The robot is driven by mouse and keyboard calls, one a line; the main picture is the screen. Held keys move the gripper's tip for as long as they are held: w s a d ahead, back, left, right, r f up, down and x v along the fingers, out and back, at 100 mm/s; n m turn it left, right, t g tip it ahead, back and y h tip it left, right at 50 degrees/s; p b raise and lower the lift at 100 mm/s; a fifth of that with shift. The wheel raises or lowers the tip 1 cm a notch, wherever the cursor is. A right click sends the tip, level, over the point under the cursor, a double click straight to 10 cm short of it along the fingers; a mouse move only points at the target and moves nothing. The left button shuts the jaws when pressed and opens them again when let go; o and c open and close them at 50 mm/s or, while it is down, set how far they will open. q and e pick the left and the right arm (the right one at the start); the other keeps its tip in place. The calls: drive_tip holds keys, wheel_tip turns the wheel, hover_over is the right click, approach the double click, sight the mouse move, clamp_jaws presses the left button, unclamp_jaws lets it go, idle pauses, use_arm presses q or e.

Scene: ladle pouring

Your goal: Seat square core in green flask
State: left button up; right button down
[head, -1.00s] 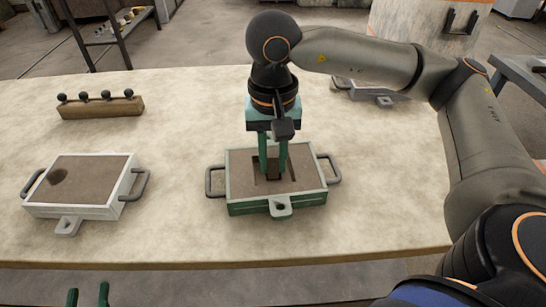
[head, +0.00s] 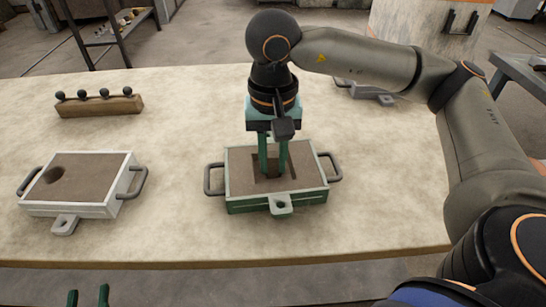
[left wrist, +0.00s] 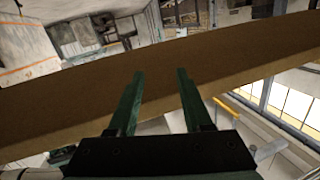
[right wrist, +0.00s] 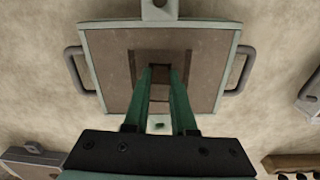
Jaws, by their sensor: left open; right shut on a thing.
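The green flask (head: 276,202) is a flat open box of brown sand with side handles, at the middle of the table; in the right wrist view its rim (right wrist: 232,60) shows too. A square recess (head: 288,165) is in its sand. My right gripper (head: 272,174) points down into the recess; in the right wrist view its fingers (right wrist: 160,72) are shut on a small brown core (right wrist: 160,92), mostly hidden between them. I cannot tell whether the core touches the recess floor. My left gripper (head: 88,298) is open and empty below the table's front edge; it also shows in the left wrist view (left wrist: 158,75).
A grey-white flask (head: 70,209) with a round dark hole in its sand stands at the left. A wooden block with several black knobs (head: 99,105) lies behind it. Another grey flask (head: 368,92) is at the back right, partly behind my right arm. The table between the flasks is clear.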

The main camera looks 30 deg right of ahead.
drive_tip(key=shift+f, duration=0.15)
drive_tip(key=c, duration=1)
unclamp_jaws()
